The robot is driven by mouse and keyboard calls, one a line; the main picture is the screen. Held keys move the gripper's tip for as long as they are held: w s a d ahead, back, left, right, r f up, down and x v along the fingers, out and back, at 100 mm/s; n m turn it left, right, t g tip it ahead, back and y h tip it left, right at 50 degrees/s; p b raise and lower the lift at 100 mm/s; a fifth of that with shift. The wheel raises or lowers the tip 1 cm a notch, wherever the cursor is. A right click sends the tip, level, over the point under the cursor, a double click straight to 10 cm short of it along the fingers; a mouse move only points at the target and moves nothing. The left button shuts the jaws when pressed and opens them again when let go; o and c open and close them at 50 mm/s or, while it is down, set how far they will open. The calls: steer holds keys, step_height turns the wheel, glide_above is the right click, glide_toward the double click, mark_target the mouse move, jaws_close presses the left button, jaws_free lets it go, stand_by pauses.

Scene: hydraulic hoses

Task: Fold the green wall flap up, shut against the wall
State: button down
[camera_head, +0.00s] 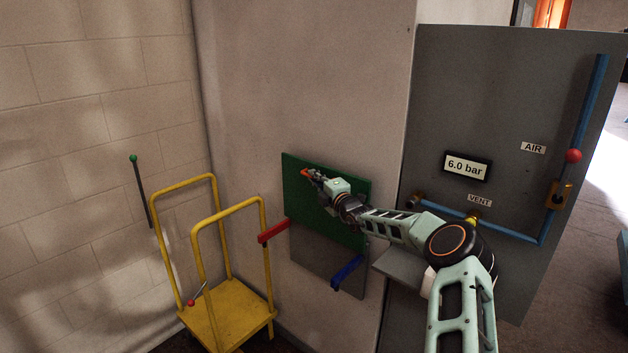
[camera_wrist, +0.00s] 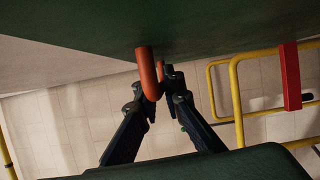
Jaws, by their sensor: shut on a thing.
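The green flap (camera_head: 342,212) is on the beige wall and looks close to upright. I cannot tell whether it lies flat against the wall. A grey panel (camera_head: 318,256) shows below it. My gripper (camera_head: 309,174) is at the flap's upper left and is shut on an orange handle (camera_head: 304,172). In the wrist view the orange handle (camera_wrist: 148,75) sits between my gripper's fingers (camera_wrist: 158,90), against the flap's dark green face (camera_wrist: 220,25). My wrist covers part of the flap in the head view.
A red bar (camera_head: 273,231) and a blue bar (camera_head: 347,272) stick out beside the grey panel. A yellow trolley (camera_head: 228,318) stands to the left. A grey cabinet (camera_head: 480,110) with blue pipes is on the right. A green-knobbed lever (camera_head: 141,190) is on the left wall.

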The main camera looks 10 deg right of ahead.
steer(key=shift+d+r, duration=0.1)
steer(key=shift+r, duration=0.15)
steer(key=c, duration=2.5)
jaws_free()
steer(key=o, duration=0.5)
steer(key=shift+w+f, duration=0.1)
steer(key=shift+f, duration=0.05)
steer(key=shift+c, duration=0.2)
steer(key=v, duration=1.2)
steer(key=shift+d, duration=0.1)
